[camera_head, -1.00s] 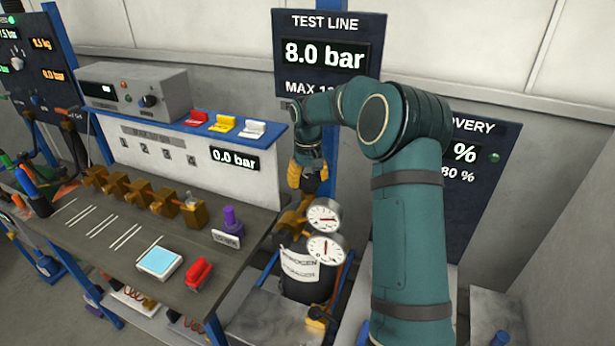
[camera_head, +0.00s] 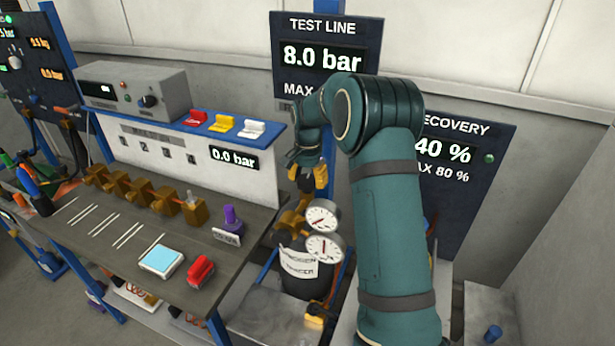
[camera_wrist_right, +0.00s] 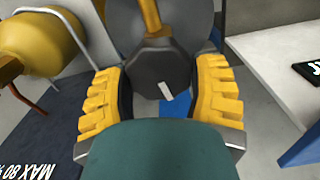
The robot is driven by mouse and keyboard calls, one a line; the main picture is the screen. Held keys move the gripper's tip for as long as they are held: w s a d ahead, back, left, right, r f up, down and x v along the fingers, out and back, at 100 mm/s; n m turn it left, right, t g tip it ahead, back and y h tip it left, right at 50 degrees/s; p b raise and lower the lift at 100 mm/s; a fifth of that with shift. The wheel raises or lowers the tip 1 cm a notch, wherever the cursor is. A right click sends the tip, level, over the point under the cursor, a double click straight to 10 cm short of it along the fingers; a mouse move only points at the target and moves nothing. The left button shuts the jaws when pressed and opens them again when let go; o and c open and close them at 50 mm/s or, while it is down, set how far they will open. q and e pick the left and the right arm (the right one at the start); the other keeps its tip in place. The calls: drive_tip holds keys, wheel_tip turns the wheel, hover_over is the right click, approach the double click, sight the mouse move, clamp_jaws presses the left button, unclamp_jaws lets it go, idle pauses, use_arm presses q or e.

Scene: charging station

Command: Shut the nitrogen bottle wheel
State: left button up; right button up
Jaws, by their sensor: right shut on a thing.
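The nitrogen bottle (camera_head: 305,284) stands upright, dark with a white label, behind the bench's right end. A brass valve (camera_head: 289,221) and two round gauges (camera_head: 324,247) sit on top of it. My right gripper (camera_head: 307,177) is above the valve, pointing down. In the right wrist view its yellow fingers (camera_wrist_right: 160,97) are shut on the dark grey wheel (camera_wrist_right: 155,75), one on each side; a white mark shows on the wheel. The wheel is mostly hidden in the head view. My left gripper is in neither current view.
The bench (camera_head: 110,240) at left holds brass valves, a purple knob (camera_head: 232,218), a red block (camera_head: 201,271) and a light-blue pad (camera_head: 161,260). The test line display (camera_head: 325,57) behind reads 8.0 bar. The bench display (camera_head: 234,158) reads 0.0 bar.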

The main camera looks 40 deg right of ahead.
sight(308, 178)
drive_tip(key=shift+r+m, duration=0.1)
drive_tip(key=shift+m, duration=0.9)
drive_tip(key=o, duration=1.2)
wheel_tip(308, 178, up, 12)
drive_tip(key=shift+s, duration=0.1)
